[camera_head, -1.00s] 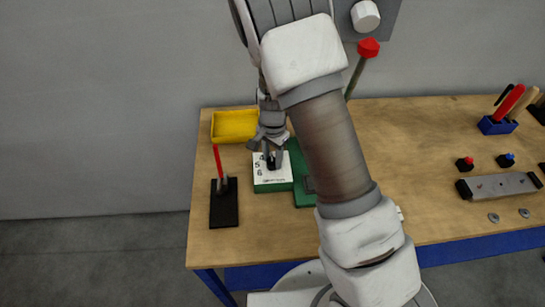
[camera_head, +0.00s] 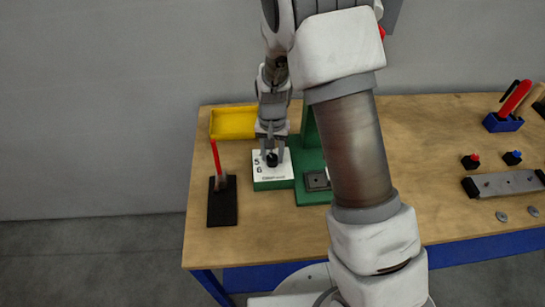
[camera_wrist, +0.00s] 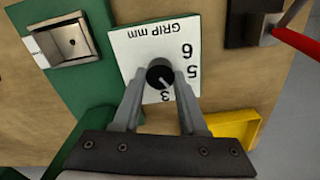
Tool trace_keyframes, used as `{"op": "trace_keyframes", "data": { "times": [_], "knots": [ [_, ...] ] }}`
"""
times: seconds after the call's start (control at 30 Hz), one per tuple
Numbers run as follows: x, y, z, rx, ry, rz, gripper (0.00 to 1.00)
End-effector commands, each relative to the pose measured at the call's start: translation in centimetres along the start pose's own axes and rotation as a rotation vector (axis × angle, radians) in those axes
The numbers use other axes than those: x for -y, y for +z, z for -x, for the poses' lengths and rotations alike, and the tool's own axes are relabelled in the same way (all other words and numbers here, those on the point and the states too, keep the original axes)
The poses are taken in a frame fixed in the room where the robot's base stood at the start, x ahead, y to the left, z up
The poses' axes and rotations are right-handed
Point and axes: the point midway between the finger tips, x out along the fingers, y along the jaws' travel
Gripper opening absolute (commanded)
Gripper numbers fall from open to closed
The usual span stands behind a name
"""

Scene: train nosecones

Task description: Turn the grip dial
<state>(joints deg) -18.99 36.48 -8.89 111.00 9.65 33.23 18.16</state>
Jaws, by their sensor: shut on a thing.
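The grip dial is a black round knob (camera_wrist: 160,74) on a white panel (camera_wrist: 128,50) marked "GRIP mm". The numbers 3, 5 and 6 show in the wrist view; part of the scale is hidden by my fingers. A pale pointer line on the knob points down and right, towards the side of the 3 and 5. The panel tops a green box, which also shows in the head view (camera_head: 273,185). My gripper (camera_wrist: 159,76) is shut on the knob from above, one finger at each side; it also shows in the head view (camera_head: 272,157).
A green machine base (camera_head: 313,198) with a dark metal block stands right of the panel. A yellow tray (camera_head: 232,123) lies behind. A black base with a red lever (camera_head: 222,205) stands at left. A grey bar (camera_head: 505,183) and small knobs lie at far right.

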Motion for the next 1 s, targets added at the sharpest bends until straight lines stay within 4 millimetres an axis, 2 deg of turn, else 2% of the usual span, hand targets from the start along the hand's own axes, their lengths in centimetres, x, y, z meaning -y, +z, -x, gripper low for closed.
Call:
{"op": "trace_keyframes", "data": {
  "times": [0.6, 1.0],
  "knots": [
    [0.09, -0.03, -0.08, -0.001, -0.001, 0.571, 0.00],
    [0.16, 0.02, 0.01, -0.001, 0.000, 0.806, 0.00]
  ]
}}
